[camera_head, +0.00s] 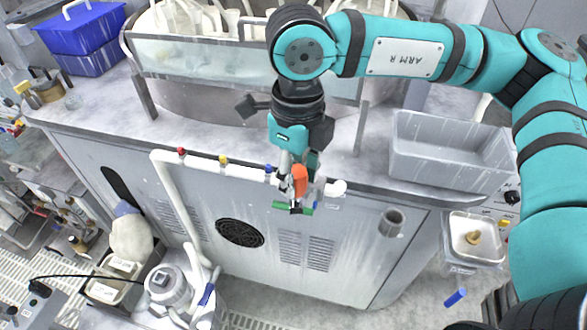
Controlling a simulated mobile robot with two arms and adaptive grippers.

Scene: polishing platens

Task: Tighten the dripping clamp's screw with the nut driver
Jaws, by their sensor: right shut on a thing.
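My right gripper (293,202) hangs pointing down in front of the bench's front panel. It is shut on the nut driver, whose orange handle (299,181) stands roughly upright at the fingers. The nut driver's tip cannot be made out. A white pipe (203,162) runs along the bench front, with a red-marked fitting (181,151), a yellow-marked one (223,160) and a blue-marked one (267,170). The gripper is just right of the blue mark and covers part of the pipe. No drip or clamp screw can be made out. My left gripper is not in view.
A grey tub (450,167) stands on the bench at right, and blue bins (84,32) at the back left. A small tray (474,226) is at lower right. A pump-like unit (170,287) with white hoses stands at lower left. A blue cylinder (455,298) shows at bottom right.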

